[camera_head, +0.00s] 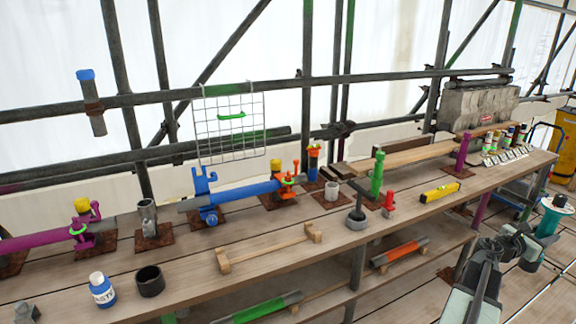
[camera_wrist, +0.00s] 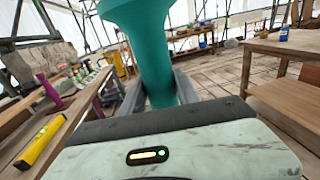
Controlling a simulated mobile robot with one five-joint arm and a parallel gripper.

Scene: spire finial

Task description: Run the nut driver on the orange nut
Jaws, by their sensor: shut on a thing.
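A teal tool (camera_head: 549,220), which looks like the nut driver, is upright at the right edge of the head view, with a white disc and a blue top. My gripper (camera_head: 538,231) is shut on it. In the wrist view the teal body (camera_wrist: 150,50) stands between the two dark fingers of my gripper (camera_wrist: 160,88), wide at its top; its lower end is hidden. An orange fitting (camera_head: 288,180) with a green ring sits at the right end of a blue tube (camera_head: 245,191) on the bench, far from my gripper. The orange nut itself is too small to make out.
The long bench (camera_head: 190,262) carries a purple tube (camera_head: 38,240), a bottle (camera_head: 102,290), a dark cup (camera_head: 150,281), a green post (camera_head: 376,172) and a yellow level (camera_head: 440,192). Floor is open around the tool; a yellow cabinet (camera_head: 565,140) stands at right.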

